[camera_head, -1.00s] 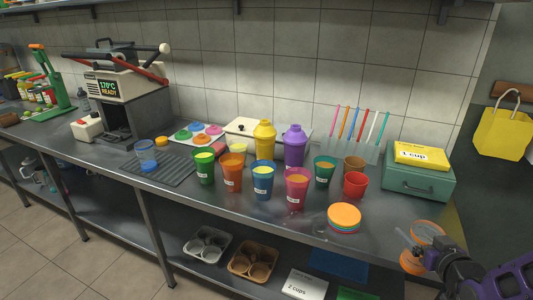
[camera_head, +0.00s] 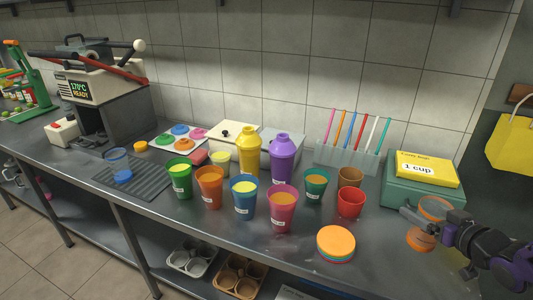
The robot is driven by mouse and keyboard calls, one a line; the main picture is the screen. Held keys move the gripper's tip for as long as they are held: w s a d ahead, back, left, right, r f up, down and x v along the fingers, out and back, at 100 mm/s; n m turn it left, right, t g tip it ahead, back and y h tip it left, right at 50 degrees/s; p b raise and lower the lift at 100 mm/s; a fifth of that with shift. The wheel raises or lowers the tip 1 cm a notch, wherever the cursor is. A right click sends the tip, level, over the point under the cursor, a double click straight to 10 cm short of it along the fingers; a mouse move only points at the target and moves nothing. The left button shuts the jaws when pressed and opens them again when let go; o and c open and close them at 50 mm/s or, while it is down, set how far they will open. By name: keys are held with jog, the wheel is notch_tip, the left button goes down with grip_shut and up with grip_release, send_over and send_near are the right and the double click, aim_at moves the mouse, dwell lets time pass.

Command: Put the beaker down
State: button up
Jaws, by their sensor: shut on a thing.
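A clear beaker with an orange rim and orange bottom (camera_head: 421,240) is in my gripper (camera_head: 428,222) at the right of the view. My gripper is shut on it, and the beaker looks roughly upright. It shows in front of the lower right of the green box. I cannot tell whether its bottom touches the steel counter (camera_head: 385,245). Another clear beaker, with a blue rim and blue bottom (camera_head: 122,177), stands on the dark ribbed mat (camera_head: 150,187) at the left.
Several filled cups, such as the pink one (camera_head: 283,212), stand mid-counter. A stack of round lids (camera_head: 336,243) lies near the front edge. The green box (camera_head: 408,196) with a yellow "1 cup" pack (camera_head: 428,168) stands right. Bare counter shows between the lids and the beaker.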

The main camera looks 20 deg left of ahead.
jog(key=shift+w, duration=0.3)
jog(key=shift+s+f, duration=0.15)
jog(key=shift+f, duration=0.15)
notch_tip(320, 180, down, 9)
jog(key=b, duration=0.3)
jog(key=shift+f, duration=0.15)
jog(key=shift+f, duration=0.1)
jog(key=shift+f+b, duration=0.15)
jog(key=shift+b, duration=0.15)
jog(key=o, duration=1.1)
